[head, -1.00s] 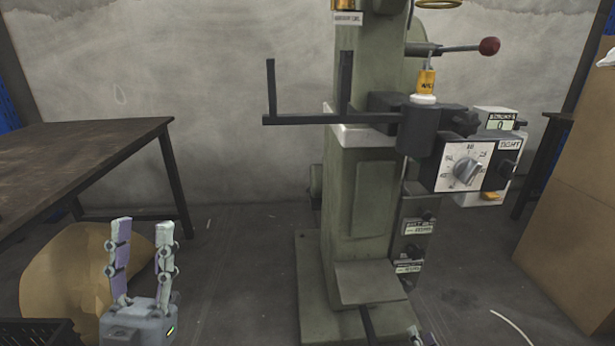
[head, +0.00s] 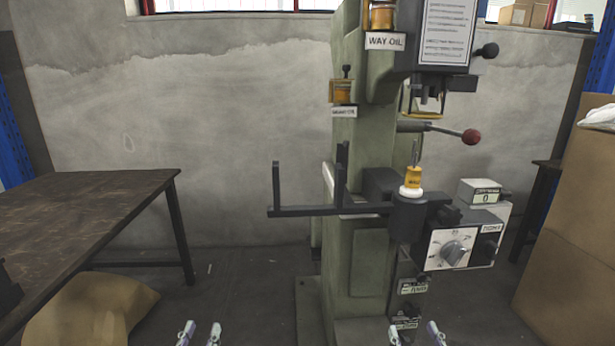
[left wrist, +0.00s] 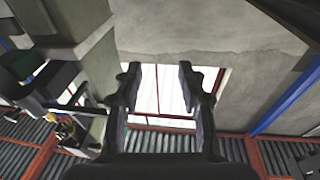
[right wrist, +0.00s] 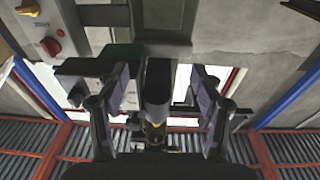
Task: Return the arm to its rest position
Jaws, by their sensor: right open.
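My left gripper (head: 200,334) shows only its fingertips at the bottom edge of the head view, left of the press. Its two fingers stand apart and empty in the left wrist view (left wrist: 158,80). My right gripper (head: 416,334) also shows only its fingertips at the bottom edge, below the control box of the rivet press (head: 362,150). In the right wrist view (right wrist: 160,90) its fingers are spread, with a dark part of the press showing between them. That part's distance from the fingers cannot be told. The arms themselves are out of the head view.
A black forked bracket (head: 328,210) juts left from the press. A control box with a dial (head: 462,246) sticks out at right. A dark table (head: 80,225) stands at left with a brown sack (head: 85,312) below. Cardboard (head: 572,205) stands at right. Floor between table and press is clear.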

